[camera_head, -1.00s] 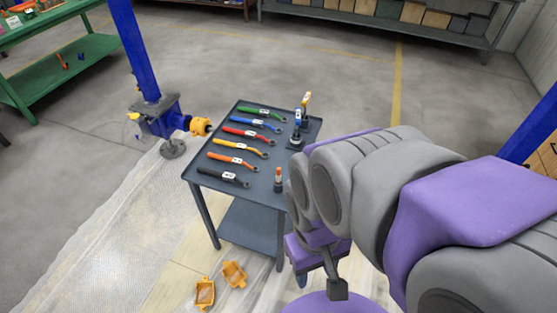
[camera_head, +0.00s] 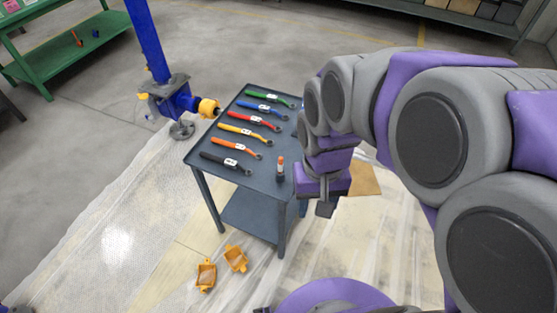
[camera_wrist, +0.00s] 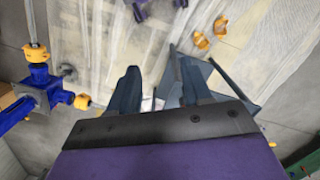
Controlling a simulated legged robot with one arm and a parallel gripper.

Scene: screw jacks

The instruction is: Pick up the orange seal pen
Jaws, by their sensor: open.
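The orange seal pen (camera_head: 281,168) stands upright near the right edge of the dark grey cart (camera_head: 216,167) in the head view. It has an orange top, a white label and a dark lower body. My gripper (camera_head: 326,207) is to the right of the pen, beside the cart and apart from the pen. In the wrist view my gripper (camera_wrist: 160,85) has its two dark fingers spread, with no held object visible between them. I cannot make out the pen in the wrist view.
Several colored wrench-like tools, including an orange one (camera_head: 234,147), lie in a row on the cart. A blue post (camera_head: 148,42) with a screw jack (camera_head: 170,97) stands left. Orange brackets (camera_head: 206,274) lie on the floor. A green bench (camera_head: 85,53) is at upper left.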

